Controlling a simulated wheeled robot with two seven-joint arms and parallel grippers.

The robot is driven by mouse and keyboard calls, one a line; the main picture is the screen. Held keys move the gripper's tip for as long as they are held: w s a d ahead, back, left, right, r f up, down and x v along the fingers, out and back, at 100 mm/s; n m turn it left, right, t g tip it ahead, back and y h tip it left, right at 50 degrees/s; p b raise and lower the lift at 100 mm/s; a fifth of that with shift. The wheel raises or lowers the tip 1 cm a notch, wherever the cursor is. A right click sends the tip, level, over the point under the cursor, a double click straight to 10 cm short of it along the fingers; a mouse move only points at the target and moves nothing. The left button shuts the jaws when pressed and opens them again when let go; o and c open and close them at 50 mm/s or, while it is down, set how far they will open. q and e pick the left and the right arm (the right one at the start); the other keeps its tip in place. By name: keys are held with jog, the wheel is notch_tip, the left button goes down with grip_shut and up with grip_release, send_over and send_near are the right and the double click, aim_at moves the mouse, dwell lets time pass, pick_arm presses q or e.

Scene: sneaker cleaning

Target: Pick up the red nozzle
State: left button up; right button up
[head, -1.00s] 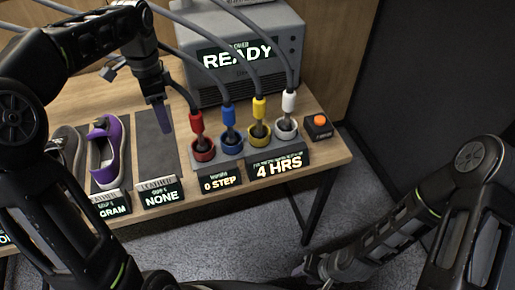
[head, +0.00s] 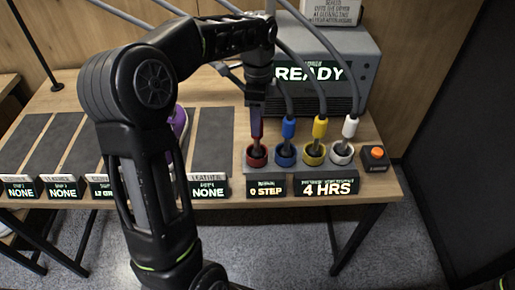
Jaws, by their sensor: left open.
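My left gripper (head: 257,126) points down at the red station, its fingers just above the red cup (head: 257,158). The red nozzle is almost wholly hidden behind or between the fingers, so I cannot tell whether they touch it. The jaws are open. To the right, the blue nozzle (head: 289,129), yellow nozzle (head: 320,128) and white nozzle (head: 351,127) stand upright in their cups, each on a grey hose. My right gripper is out of view.
A grey machine (head: 365,70) reading READY stands behind the nozzles. A black box with an orange button (head: 377,153) sits at the right. Dark mats (head: 212,140) lie to the left, with a purple sneaker (head: 178,123) partly hidden by my arm.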

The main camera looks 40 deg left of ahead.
aim_at(257, 138)
pick_arm(q)
jog(key=shift+f, duration=0.5)
jog(key=shift+f+p, duration=0.75)
jog(key=shift+f, duration=1.85)
jog(key=shift+c, duration=0.4)
grip_shut()
